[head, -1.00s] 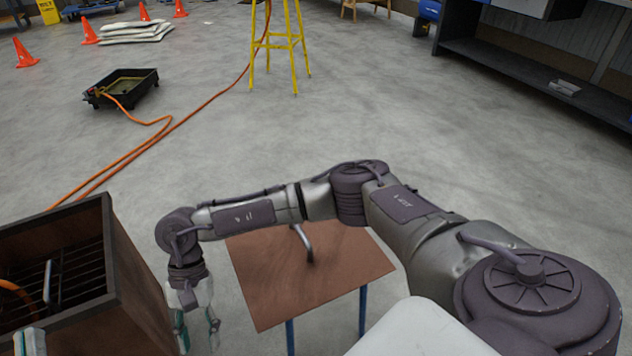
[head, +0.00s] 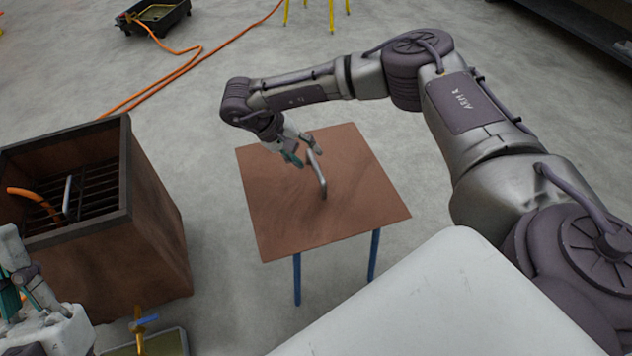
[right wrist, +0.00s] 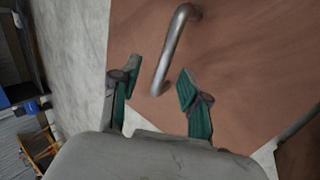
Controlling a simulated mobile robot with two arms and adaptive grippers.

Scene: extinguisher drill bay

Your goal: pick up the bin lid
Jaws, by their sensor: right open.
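The bin lid (head: 345,215) is a flat brown square plate with a bent grey metal handle (head: 317,175). It lies level on a stand with blue legs. My right gripper (head: 307,155) is open and empty, just to the left of the handle's upper end in the head view. In the right wrist view the handle (right wrist: 173,50) stands upright from the plate, ahead of and between the two open fingers (right wrist: 158,72). I see no contact with the handle. My left gripper (head: 28,295) is at the lower left, partly cut off; its opening is unclear.
A brown open bin (head: 155,215) with a grate and an orange hose (head: 35,200) inside stands left of the lid. A black tray (head: 155,17) lies on the floor at the back. A yellow fitting (head: 138,325) is at the lower left. Floor between bin and stand is clear.

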